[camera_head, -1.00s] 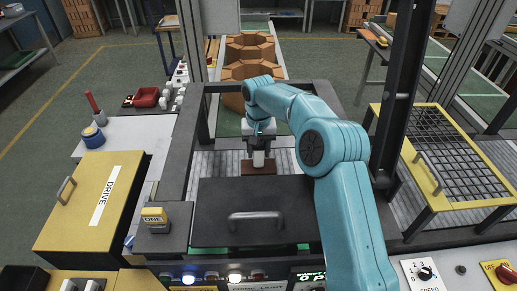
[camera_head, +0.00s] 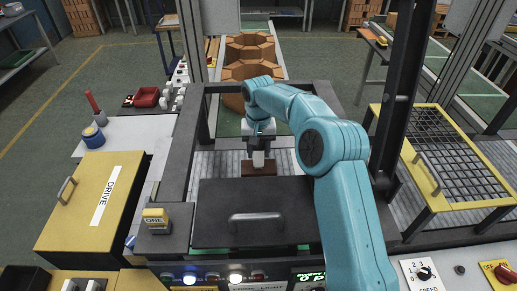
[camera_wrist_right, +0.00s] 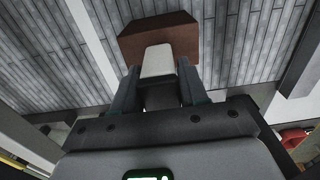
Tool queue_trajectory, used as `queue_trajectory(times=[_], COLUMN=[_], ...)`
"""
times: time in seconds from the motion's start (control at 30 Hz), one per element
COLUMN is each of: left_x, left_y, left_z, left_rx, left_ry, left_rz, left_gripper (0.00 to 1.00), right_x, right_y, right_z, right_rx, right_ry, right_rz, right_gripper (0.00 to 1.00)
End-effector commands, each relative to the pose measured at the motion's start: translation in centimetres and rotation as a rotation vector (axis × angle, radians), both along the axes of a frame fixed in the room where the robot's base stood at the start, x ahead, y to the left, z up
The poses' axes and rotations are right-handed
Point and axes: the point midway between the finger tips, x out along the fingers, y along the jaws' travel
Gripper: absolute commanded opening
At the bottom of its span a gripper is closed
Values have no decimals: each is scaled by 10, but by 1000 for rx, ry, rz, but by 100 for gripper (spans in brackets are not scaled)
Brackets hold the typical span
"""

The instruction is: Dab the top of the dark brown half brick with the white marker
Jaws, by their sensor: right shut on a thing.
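The dark brown half brick (camera_head: 258,169) lies on the grey slatted bed inside the dark frame, behind the black hatch. My right gripper (camera_head: 259,150) is directly above it, pointing down, and is shut on the white marker (camera_head: 258,160). In the right wrist view the marker (camera_wrist_right: 158,61) sits between the two fingers (camera_wrist_right: 158,88), with its pale end in front of the brick (camera_wrist_right: 158,37). The marker's end overlaps the brick's top in both views; I cannot tell whether they touch. My left gripper is not in view.
The black hatch (camera_head: 255,202) with a handle is in front of the bed. Dark frame posts stand at both sides. A yellow-framed grid rack (camera_head: 455,150) is at right. A yellow DRIVE cover (camera_head: 90,200), a red tray (camera_head: 146,97) and a blue pot (camera_head: 93,137) are at left.

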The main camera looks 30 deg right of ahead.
Motion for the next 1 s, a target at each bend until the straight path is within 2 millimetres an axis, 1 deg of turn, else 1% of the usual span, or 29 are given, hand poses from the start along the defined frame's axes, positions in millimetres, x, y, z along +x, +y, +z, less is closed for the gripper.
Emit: queue_trajectory(times=[0.03,0.2,0.47,0.53,0.73,1.0], left_x=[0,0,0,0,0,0], left_y=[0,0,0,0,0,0], left_z=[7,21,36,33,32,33], left_rx=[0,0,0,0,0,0], left_ry=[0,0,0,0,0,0], left_rz=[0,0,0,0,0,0], left_gripper=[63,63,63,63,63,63], right_x=[0,1,1,1,1,1], right_y=[0,0,0,0,-1,0], right_z=[8,25,47,50,66,67], right_rx=[0,-1,-1,-1,-1,-1], right_ry=[-2,-3,-3,-5,-4,-3], right_rz=[0,0,0,0,-1,-1], right_gripper=[23,23,23,23,23,23])
